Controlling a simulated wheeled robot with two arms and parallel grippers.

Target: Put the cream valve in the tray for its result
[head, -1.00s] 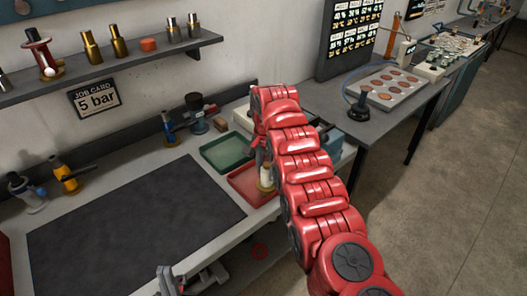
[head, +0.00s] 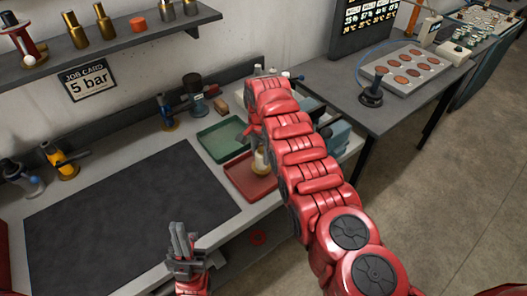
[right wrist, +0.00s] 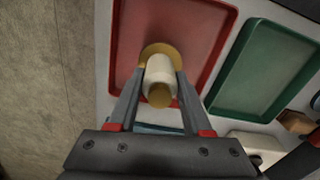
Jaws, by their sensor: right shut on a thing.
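The cream valve (right wrist: 160,72), a pale cylinder with brass ends, is between the fingers of my right gripper (right wrist: 162,84), which is shut on it. In the head view the valve (head: 261,161) shows over the right part of the red tray (head: 238,179), partly hidden by my right arm. I cannot tell whether it touches the tray floor. The green tray (head: 222,138) lies just behind the red one. My left gripper (head: 182,232) is over the front edge of the bench, apart from everything; its finger gap is unclear.
A dark mat (head: 130,205) covers the bench, clear on top. A yellow valve (head: 60,160) and a blue one (head: 166,112) stand at the back. A shelf (head: 120,45) holds brass fittings. A side table (head: 370,110) is at right.

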